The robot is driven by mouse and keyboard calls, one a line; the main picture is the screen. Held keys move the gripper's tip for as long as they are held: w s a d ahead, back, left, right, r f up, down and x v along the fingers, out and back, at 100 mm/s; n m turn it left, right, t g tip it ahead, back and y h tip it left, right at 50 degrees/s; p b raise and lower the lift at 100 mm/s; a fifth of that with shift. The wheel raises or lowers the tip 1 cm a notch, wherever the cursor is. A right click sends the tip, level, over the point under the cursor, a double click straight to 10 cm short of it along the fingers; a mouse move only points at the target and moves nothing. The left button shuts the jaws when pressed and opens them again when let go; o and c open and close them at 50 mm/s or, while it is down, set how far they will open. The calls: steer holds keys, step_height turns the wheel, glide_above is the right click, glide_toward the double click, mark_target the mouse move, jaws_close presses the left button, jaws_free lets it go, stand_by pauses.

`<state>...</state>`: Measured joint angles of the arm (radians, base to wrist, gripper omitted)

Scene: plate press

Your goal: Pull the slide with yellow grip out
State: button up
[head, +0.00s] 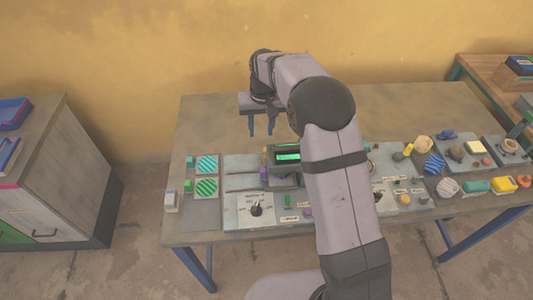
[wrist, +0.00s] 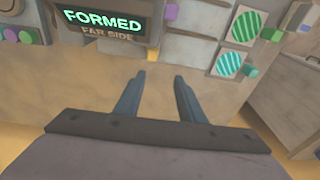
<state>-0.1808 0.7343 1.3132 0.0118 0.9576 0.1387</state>
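My gripper (head: 261,124) hangs over the far part of the table with its two fingers pointing down, apart and with nothing between them. In the wrist view the open fingers (wrist: 159,79) reach towards the dark press unit (wrist: 98,37), whose green display reads "FORMED" above the words "FAR SIDE". A small yellow patch (wrist: 152,55) shows at the unit's edge, just beyond one fingertip; I cannot tell whether it is the slide's grip. In the head view the unit's display (head: 288,156) shows beside my arm, which hides part of the unit.
A panel with a black knob (head: 256,209) is in front. Several coloured pieces and cups (head: 423,144) crowd the table's right. The far left tabletop (head: 205,115) is bare.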

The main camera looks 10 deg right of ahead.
steer(key=shift+s+d+f+g, duration=0.2)
steer(key=shift+d+f+g, duration=0.25)
steer(key=shift+f, duration=0.2)
steer(key=shift+s+d+f+g, duration=0.15)
steer(key=shift+d+f+g, duration=0.25)
steer(key=shift+f, duration=0.25)
steer(key=shift+f+p, duration=1.15)
steer(key=shift+f, duration=2.5)
steer(key=shift+c, duration=0.2)
steer(key=shift+a, duration=0.1)
jaws_close()
